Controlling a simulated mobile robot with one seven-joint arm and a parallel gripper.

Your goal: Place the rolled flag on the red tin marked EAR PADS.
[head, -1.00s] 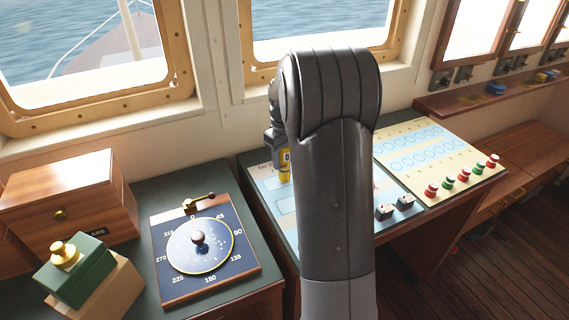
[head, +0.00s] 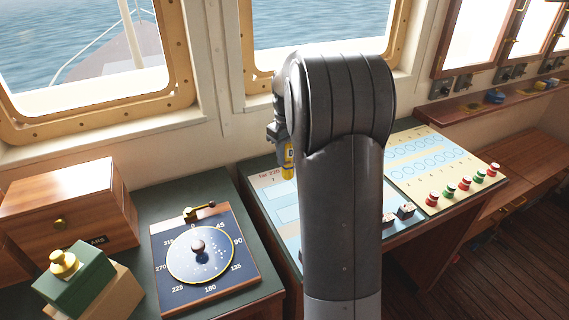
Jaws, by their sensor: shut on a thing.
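My gripper (head: 286,146) is partly hidden behind my own dark arm, left of its top bend, above the light blue chart panel. It is shut on a small yellow thing with a dark mark, which looks like the rolled flag (head: 289,161). The flag hangs upright below the jaws, apart from the panel as far as I can tell. I cannot make out a red tin marked EAR PADS; my arm hides part of the console.
A compass dial board (head: 204,255), a wooden box (head: 68,205) and a green box (head: 75,280) with a brass knob stand at left. Several red and green knobs (head: 464,186) line the right panel (head: 425,165). A shelf (head: 470,108) with small blue and yellow things is at back right.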

